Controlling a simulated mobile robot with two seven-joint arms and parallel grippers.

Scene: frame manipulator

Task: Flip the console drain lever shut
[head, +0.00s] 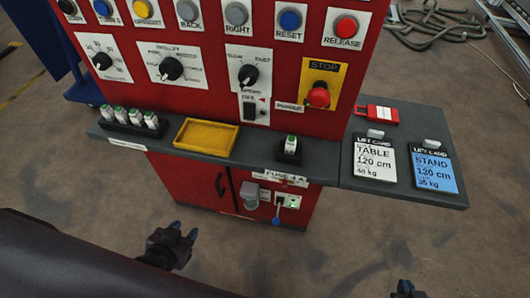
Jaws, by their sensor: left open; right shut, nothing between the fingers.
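The red console (200,185) stands ahead. Low on its front, below the shelf, a small lever with a blue tip (275,221) hangs down on a grey stem, beside a green-and-white plate (293,201). I take it for the drain lever; its label is too small to read. A grey cup-like fitting (249,193) is just left of it. My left gripper (184,232) is open and empty, left of the lever and apart from it. My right gripper (406,287) is shut and empty at the bottom edge, right of the lever, mostly cut off.
The shelf (250,158) overhangs the lever and carries a yellow tray (206,138) and small white-green blocks. A side shelf (400,198) holds two lift cards and a red item. A red stop button (317,95) is above. Floor before the console is clear.

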